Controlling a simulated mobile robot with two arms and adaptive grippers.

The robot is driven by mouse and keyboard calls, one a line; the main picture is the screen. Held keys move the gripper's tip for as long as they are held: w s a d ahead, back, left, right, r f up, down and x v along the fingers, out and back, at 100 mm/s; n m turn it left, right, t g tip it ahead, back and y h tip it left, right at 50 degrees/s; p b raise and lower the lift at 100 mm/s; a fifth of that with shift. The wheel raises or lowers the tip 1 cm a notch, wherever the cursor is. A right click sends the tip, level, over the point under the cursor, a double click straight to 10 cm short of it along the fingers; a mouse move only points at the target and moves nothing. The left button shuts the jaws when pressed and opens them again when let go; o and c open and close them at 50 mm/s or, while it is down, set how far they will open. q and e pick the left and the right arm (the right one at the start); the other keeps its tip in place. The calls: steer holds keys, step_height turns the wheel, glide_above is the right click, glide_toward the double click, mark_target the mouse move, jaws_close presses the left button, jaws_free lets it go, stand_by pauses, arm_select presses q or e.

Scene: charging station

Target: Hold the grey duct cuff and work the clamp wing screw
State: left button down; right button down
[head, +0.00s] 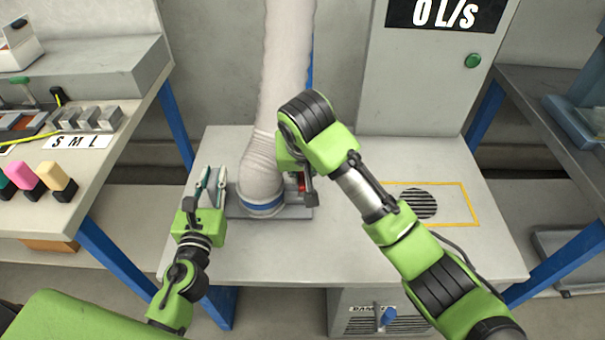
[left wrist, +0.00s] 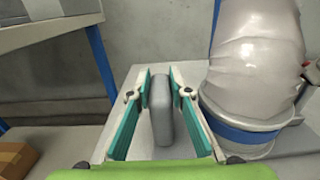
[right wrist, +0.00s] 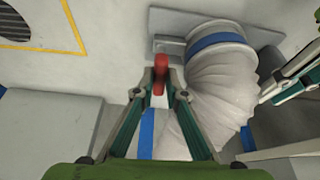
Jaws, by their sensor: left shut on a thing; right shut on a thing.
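The pale ribbed duct (head: 265,160) comes down to the bench and ends in a blue band (head: 262,207) above a grey plate. My left gripper (head: 212,185) stands left of the duct. In the left wrist view its teal fingers (left wrist: 160,92) flank an upright grey rounded tab (left wrist: 161,115), apparently part of the grey duct cuff, and are shut on it. My right gripper is at the duct's right side, largely hidden by its own arm in the head view. In the right wrist view its fingertips (right wrist: 160,95) are shut on the red wing screw (right wrist: 160,72); red also shows in the head view (head: 302,183).
A round vent grille (head: 418,203) inside a yellow outline lies on the bench at right. A cabinet with a "0 L/S" display (head: 445,14) stands behind. A left side table holds coloured blocks (head: 40,178) and an S M L label. The bench front is clear.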

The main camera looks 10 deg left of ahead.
stand_by(0.4)
steer(key=c, duration=2)
jaws_free()
steer(key=shift+c, duration=0.2)
steer(key=shift+r, duration=0.1)
steer(key=v, duration=1.2)
steer(key=shift+s, duration=0.1)
